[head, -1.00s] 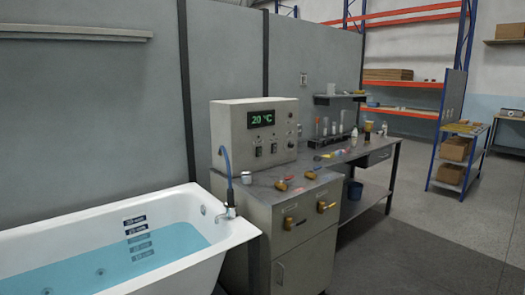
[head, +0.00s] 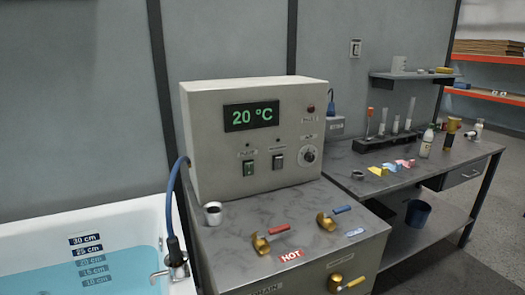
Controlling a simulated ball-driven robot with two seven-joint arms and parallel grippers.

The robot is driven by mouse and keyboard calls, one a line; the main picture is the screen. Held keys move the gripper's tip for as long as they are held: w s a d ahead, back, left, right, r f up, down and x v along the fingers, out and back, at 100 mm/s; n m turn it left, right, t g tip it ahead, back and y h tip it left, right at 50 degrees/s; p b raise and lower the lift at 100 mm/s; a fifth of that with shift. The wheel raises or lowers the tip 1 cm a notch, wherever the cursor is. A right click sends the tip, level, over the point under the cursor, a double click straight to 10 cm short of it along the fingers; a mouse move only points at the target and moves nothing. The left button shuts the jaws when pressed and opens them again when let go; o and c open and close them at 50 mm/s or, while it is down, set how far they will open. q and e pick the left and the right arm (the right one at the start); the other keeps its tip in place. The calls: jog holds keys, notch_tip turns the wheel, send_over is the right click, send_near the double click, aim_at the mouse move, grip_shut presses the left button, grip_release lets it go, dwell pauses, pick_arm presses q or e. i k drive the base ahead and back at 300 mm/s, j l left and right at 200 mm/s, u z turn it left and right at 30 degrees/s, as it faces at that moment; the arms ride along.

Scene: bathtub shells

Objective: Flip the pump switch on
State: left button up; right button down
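A beige control box (head: 225,110) stands on the grey bench cabinet, with a green "20 °C" display (head: 251,116). Two small rocker switches sit below the display. The left switch (head: 249,166) looks dark with a greenish tint, and the right switch (head: 277,161) looks dark. Their labels are too small to read, so I cannot tell which is the pump switch or how either is set. A round dial (head: 309,155) and a small red lamp (head: 311,109) are to their right. Neither gripper is in view.
The white bathtub (head: 110,218) with water is at the lower left, a blue hose (head: 173,190) at its tap. A side bench (head: 400,170) holds glassware.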

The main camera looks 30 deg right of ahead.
aim_at(248, 166)
jog(key=i+l+u, duration=0.1)
jog(key=l, duration=0.4)
jog(key=i+l+u, duration=0.1)
jog(key=l, duration=0.45)
jog(key=i+l+u, duration=0.1)
jog(key=l, duration=0.4)
